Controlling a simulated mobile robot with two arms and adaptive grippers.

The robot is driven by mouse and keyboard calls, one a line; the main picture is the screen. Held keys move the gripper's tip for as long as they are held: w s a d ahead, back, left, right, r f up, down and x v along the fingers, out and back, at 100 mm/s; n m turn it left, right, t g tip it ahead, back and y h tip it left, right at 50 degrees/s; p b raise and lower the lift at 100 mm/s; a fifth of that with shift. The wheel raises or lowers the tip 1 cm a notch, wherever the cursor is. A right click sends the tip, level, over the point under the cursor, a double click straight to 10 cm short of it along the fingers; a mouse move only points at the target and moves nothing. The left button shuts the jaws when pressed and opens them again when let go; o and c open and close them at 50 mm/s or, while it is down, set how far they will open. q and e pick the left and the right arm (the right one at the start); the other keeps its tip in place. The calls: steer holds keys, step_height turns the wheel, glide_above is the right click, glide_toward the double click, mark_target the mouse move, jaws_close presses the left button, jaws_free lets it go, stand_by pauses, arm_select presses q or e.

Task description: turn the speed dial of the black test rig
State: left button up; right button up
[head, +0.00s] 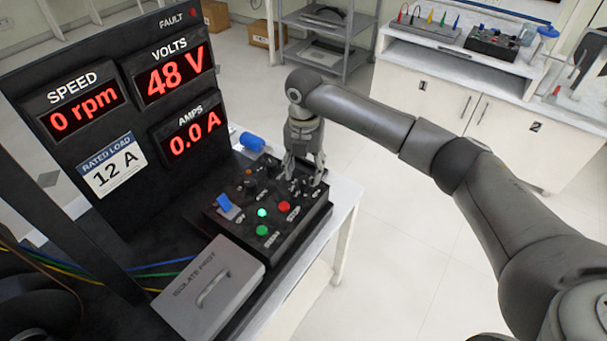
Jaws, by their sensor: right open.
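The black test rig (120,205) stands on the left with an upright display panel. Its displays read speed 0 rpm, 48 V and 0.0 A. Its control box (235,232) carries a blue switch (229,207), a lit green lamp (262,212), a green button (262,230), a red button (284,206) and small dark knobs towards the back. My right gripper (303,180) points down over the back right part of this box, fingers apart. The fingers partly cover the controls there. I cannot tell which knob is the speed dial, or whether the fingers touch it. My left gripper is out of view.
A grey lidded box (207,285) with a handle stands in front of the controls. A blue cylinder (252,141) lies behind them. A grey shelf (322,45) and a white cabinet (440,95) stand at the back. The floor right of the table is clear.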

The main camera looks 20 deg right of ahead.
mark_target(304, 180)
steer(key=shift+f, duration=1.8)
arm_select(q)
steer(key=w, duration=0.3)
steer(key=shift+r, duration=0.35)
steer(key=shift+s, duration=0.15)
